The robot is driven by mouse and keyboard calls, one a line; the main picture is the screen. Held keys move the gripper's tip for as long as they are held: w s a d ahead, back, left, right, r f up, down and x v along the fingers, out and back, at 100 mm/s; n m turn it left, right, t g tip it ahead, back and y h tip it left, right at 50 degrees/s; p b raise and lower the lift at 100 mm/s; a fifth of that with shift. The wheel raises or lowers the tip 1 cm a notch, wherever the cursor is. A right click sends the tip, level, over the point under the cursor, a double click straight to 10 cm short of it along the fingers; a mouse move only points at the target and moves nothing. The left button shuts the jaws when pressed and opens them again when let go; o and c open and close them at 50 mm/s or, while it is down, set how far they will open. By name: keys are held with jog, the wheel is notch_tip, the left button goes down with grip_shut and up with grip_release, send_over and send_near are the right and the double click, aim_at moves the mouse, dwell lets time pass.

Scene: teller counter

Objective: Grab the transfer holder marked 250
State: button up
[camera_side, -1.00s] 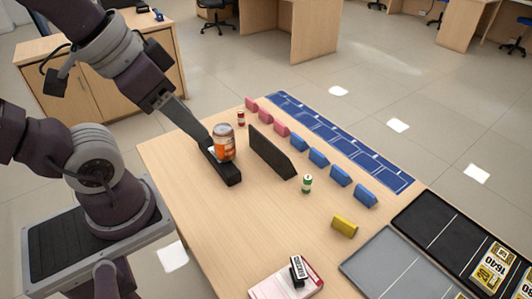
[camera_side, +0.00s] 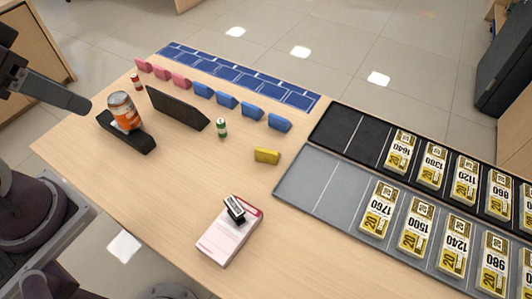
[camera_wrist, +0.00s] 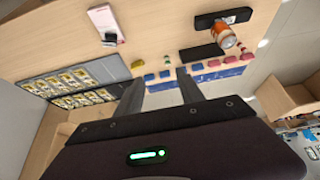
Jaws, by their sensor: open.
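Several transfer holders with yellow labels lie in a black tray (camera_side: 340,128) and a grey tray (camera_side: 310,185) at the right of the side view. Readable labels include a holder marked 1640 (camera_side: 400,152) and one marked 1760 (camera_side: 378,208). I cannot read 250 on any holder; the trays run out of the picture at right. In the wrist view the holders (camera_wrist: 75,78) are at the left, too small to read. My gripper (camera_wrist: 160,78) is open and empty, well away from the trays. In the side view a grey finger (camera_side: 70,98) shows at the left.
An orange-labelled jar (camera_side: 123,112) stands on a black stand (camera_side: 140,143), with a dark upright panel (camera_side: 178,108) beside it. Small blue, pink and yellow blocks (camera_side: 266,156) and a green-labelled bottle (camera_side: 221,128) stand on the counter. A stamp (camera_side: 235,208) rests on a pink-and-white pad (camera_side: 225,240).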

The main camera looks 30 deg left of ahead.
jog(key=shift+o, duration=1.1)
